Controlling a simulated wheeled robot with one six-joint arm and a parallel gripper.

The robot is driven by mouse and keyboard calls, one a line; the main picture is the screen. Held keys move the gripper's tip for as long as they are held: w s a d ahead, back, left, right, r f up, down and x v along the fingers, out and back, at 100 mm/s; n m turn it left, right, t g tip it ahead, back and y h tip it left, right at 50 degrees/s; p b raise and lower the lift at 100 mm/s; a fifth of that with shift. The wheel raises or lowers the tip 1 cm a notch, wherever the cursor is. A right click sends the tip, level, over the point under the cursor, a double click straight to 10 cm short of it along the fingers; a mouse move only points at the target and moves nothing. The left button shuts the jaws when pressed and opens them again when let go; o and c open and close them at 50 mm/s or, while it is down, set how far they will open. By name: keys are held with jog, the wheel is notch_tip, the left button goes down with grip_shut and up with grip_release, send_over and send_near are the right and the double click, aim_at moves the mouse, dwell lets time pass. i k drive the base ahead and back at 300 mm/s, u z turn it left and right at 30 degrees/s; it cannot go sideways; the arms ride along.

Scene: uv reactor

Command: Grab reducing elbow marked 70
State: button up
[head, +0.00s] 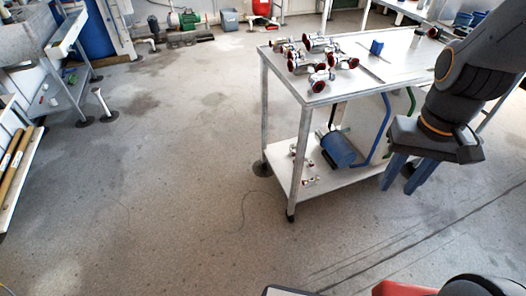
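Several metal pipe fittings with dark red ends (319,86) lie in a cluster on the top left part of a metal cart (352,88). Some are bent or branched. No marking 70 can be read at this size, so I cannot tell which is the reducing elbow. My gripper (398,190) hangs beside the cart's right side, below the level of its top, with its blue fingers pointing down. The fingers are apart, with nothing seen between them. It is well to the right of the fittings.
A small blue block (376,47) stands on the cart top. The lower shelf (283,160) holds a blue motor (338,149) and small fittings. Blue and green bent bars (386,128) are at the cart's right side. The floor (170,190) to the left is mostly clear.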

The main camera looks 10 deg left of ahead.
aim_at(291, 147)
jog(key=u, duration=2.15)
jog(key=i, duration=2.9)
jog(key=z, duration=2.35)
